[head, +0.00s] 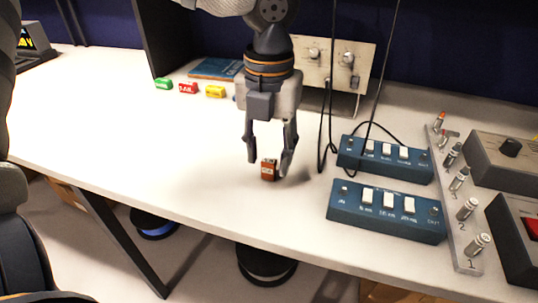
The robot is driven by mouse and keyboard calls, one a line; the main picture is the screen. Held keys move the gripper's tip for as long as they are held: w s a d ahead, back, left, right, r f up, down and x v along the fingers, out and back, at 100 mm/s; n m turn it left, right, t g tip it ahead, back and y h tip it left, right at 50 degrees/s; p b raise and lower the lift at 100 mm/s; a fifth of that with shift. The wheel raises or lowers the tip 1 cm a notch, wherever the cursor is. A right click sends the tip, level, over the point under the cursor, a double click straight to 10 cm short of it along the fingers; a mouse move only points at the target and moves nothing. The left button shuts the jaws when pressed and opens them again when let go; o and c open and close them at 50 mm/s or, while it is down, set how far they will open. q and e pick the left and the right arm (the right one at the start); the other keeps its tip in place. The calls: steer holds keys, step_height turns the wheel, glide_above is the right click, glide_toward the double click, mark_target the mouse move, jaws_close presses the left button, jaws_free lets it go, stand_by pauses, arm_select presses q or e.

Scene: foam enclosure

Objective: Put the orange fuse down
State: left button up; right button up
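The small orange fuse (269,170) is upright on or just above the white tabletop, near the table's front edge; I cannot tell whether it touches the surface. My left gripper (269,163) points down over it, with one finger on each side of the fuse. The fingers are spread wider than the fuse, and a gap shows on the fuse's left side. My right gripper is not in view.
Two blue switch boxes (340,213) and a strip of connectors (465,250) stand to the right. Cables hang behind the gripper.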

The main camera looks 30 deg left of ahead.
mark_target(269, 161)
arm_select(q)
step_height(269, 161, up, 11)
stand_by(0.5)
